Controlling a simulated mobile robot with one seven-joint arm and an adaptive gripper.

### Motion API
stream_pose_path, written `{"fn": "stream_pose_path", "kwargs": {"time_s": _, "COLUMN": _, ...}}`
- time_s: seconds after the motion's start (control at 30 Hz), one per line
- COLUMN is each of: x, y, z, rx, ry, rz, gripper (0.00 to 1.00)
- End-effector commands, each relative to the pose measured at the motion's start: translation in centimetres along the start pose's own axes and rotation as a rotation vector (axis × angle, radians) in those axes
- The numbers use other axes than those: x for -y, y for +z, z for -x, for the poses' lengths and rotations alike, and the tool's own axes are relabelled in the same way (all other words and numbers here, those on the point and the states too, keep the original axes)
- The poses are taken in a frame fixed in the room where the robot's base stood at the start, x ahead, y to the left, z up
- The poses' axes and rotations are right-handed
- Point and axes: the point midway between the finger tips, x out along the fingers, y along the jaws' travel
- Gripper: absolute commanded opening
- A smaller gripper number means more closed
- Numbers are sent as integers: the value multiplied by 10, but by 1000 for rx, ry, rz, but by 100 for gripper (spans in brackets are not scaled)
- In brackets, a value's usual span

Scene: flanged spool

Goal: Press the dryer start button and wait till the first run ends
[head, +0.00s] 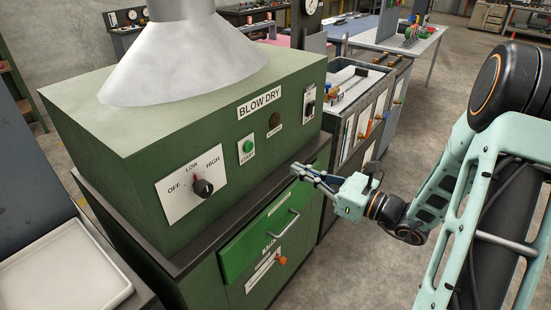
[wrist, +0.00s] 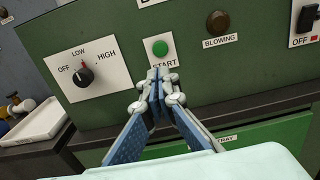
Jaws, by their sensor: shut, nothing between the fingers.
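The dryer (head: 130,160) is a green box with a BLOW DRY label and a metal hood on top. Its green start button (head: 248,146) sits on a white START plate on the front; it also shows in the wrist view (wrist: 160,48). The BLOWING lamp (head: 275,120) looks dark brown, and it shows dark in the wrist view (wrist: 218,22). My gripper (head: 296,170) is shut and empty, in front of the dryer and to the right of the button in the head view. In the wrist view the fingertips (wrist: 157,80) are just below the button, apart from it in the head view.
A black knob (head: 203,188) is on the OFF, LOW, HIGH plate, left of the button. An ON/OFF switch (head: 309,103) is at the right. A green tray drawer (head: 262,232) with a handle is below. A white tray (head: 65,262) lies at the left.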

Motion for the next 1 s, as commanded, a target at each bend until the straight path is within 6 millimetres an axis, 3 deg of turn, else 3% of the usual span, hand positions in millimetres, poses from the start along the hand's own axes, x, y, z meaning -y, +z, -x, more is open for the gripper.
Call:
{"fn": "stream_pose_path", "kwargs": {"time_s": 0.6, "x": -1, "y": 0, "z": -116, "rx": 0, "ry": 3, "rz": 0, "gripper": 0}}
{"fn": "stream_pose_path", "kwargs": {"time_s": 0.8, "x": -1, "y": 0, "z": -132, "rx": 0, "ry": 2, "rz": 0, "gripper": 0}}
{"fn": "stream_pose_path", "kwargs": {"time_s": 1.0, "x": 0, "y": 0, "z": -135, "rx": -1, "ry": 0, "rz": 0, "gripper": 0}}
